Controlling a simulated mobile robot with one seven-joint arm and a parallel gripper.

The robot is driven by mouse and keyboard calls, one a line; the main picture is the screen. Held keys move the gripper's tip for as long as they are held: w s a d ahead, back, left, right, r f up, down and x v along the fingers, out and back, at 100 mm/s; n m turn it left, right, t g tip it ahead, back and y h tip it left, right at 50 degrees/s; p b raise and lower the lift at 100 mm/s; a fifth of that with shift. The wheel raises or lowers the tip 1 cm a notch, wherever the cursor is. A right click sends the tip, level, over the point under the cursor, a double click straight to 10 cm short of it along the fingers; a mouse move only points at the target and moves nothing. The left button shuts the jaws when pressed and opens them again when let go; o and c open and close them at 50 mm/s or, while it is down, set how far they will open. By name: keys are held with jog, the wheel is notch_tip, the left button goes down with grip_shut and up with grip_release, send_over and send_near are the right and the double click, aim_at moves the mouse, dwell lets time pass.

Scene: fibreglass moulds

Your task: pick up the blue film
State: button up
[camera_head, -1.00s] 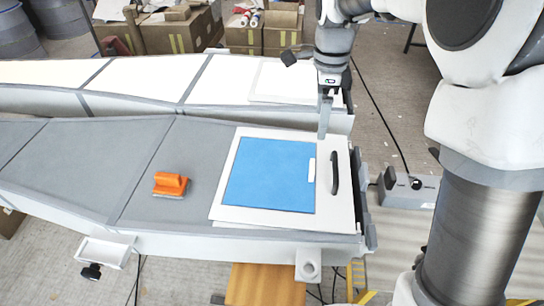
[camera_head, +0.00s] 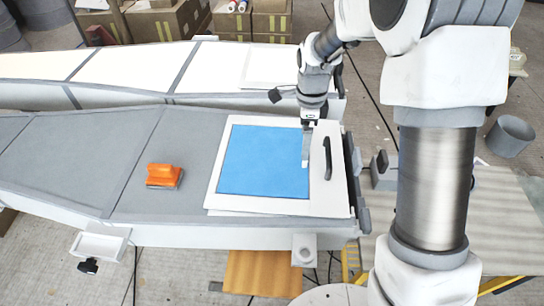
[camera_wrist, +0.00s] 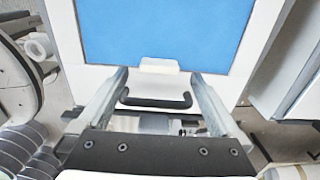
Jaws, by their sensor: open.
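The blue film (camera_head: 262,160) lies flat on a white board (camera_head: 228,205) on the near grey mould. A small white tab is at the film's right edge; it shows in the wrist view (camera_wrist: 159,66), but in the head view my gripper largely covers it. My gripper (camera_head: 305,163) is above the film's right edge at the tab, pointing down. In the wrist view its two fingers (camera_wrist: 158,76) are spread apart on either side of the tab, with nothing held between them. The blue film (camera_wrist: 165,30) fills the top of that view.
A black handle (camera_head: 327,158) stands on the board right of the film. An orange tool (camera_head: 163,175) rests on the grey mould (camera_head: 125,160) to the left. A second, white-topped mould (camera_head: 130,70) lies behind. Cardboard boxes (camera_head: 155,22) stand at the back.

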jog(key=f, duration=0.5)
jog(key=shift+d, duration=0.2)
jog(key=c, duration=1.3)
